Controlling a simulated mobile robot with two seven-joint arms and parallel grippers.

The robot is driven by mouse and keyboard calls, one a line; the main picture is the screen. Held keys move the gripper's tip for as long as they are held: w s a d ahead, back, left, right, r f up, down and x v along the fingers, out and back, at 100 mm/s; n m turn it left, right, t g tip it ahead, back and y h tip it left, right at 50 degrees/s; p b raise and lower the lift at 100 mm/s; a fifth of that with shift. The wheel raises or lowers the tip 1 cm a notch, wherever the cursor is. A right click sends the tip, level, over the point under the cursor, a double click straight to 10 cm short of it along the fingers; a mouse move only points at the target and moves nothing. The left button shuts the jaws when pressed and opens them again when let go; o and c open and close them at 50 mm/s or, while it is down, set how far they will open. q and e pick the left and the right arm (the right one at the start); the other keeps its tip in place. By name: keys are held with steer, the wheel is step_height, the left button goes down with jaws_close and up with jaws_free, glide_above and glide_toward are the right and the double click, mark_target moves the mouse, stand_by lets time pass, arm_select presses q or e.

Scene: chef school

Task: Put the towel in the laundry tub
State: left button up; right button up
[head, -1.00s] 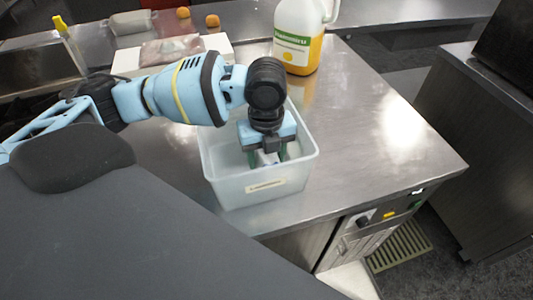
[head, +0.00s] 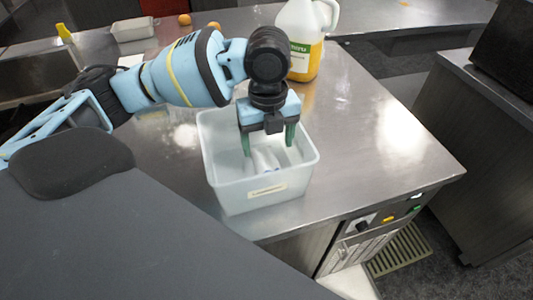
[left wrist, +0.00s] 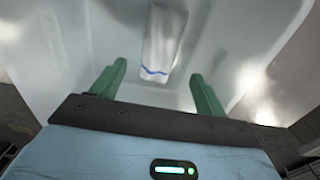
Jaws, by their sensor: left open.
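The laundry tub (head: 230,197) is a translucent pale bin with a label on its front, standing on the steel counter. The towel (head: 264,161), white with a blue stripe, lies inside the tub. In the left wrist view the towel (left wrist: 160,45) lies on the tub floor, beyond the fingertips and apart from them. My left gripper (head: 268,147) points down over the tub with its green fingers spread and empty; the fingers also show in the left wrist view (left wrist: 158,80). My right gripper is not in view.
A jug of yellow liquid (head: 305,55) stands behind the tub. A tray (head: 132,30), a yellow-capped bottle (head: 65,36) and orange balls (head: 184,19) are at the back left. The counter (head: 390,150) right of the tub is clear.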

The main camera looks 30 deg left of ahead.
mark_target(268, 161)
arm_select(q)
step_height(268, 161, up, 5)
steer(key=shift+r, duration=0.1)
stand_by(0.8)
